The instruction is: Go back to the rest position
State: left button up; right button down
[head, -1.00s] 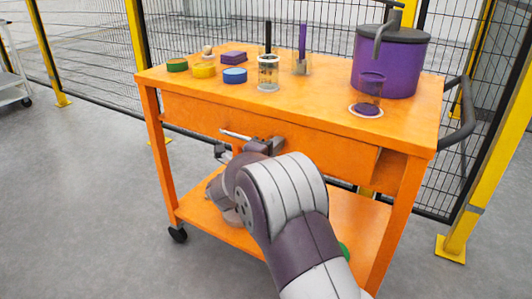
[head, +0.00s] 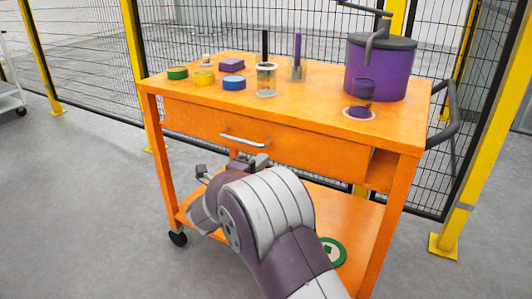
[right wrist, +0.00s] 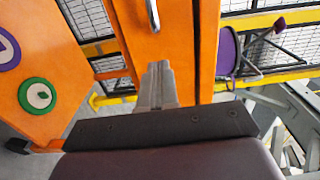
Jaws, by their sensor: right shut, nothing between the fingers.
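My right gripper (head: 255,161) is shut and empty in front of the orange cart (head: 402,200), below the silver drawer handle (head: 243,141) and apart from it. In the right wrist view its closed fingers (right wrist: 157,85) point toward the orange drawer front, with the handle (right wrist: 152,15) beyond their tips. The drawer (head: 300,149) seems to stand out a little from the cart at its right end. My left gripper is not in view.
On the cart top are a purple drum (head: 380,70) with a crank, a clear jar (head: 266,80), a holder with a purple stick (head: 297,60) and several small coloured blocks. A green disc (head: 332,252) lies on the lower shelf.

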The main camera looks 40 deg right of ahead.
jog(key=shift+p+v, duration=0.7)
jog(key=shift+v, duration=2.25)
